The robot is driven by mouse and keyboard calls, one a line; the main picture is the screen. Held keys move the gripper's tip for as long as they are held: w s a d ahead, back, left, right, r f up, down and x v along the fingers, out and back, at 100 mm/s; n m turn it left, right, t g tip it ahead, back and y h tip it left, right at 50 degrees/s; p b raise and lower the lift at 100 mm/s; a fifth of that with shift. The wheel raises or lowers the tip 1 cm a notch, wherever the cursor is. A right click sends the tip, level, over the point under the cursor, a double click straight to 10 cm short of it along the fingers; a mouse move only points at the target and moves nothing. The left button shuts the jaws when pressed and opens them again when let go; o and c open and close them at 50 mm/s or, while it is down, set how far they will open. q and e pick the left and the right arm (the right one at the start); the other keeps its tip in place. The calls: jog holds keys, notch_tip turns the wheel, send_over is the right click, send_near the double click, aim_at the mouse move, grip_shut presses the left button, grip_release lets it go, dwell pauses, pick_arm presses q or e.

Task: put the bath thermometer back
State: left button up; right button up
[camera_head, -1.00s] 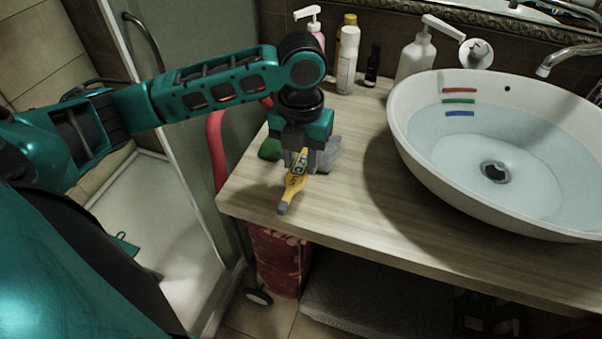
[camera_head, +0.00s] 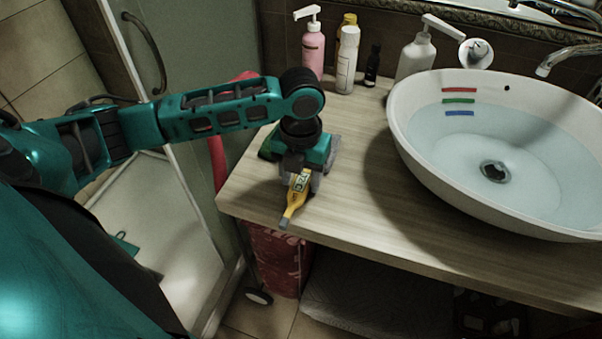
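The bath thermometer (camera_head: 297,197) is yellow with a small display and a grey tip. It is at the left end of the wooden counter, its tip pointing at the front edge. My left gripper (camera_head: 300,183) points down and is shut on the thermometer's upper part. The fingers and the gripper body hide its far end. I cannot tell whether the thermometer touches the counter. My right gripper is not in view.
A white basin (camera_head: 400,128) with water and coloured strips fills the right of the counter (camera_head: 350,190). Pink (camera_head: 312,52) and white (camera_head: 347,62) bottles stand at the back. The counter's middle is clear.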

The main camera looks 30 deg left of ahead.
aim_at(301, 182)
pick_arm(q)
jog(key=shift+o, duration=0.7)
notch_tip(301, 182, up, 12)
jog(key=shift+r, duration=0.15)
dwell(0.4)
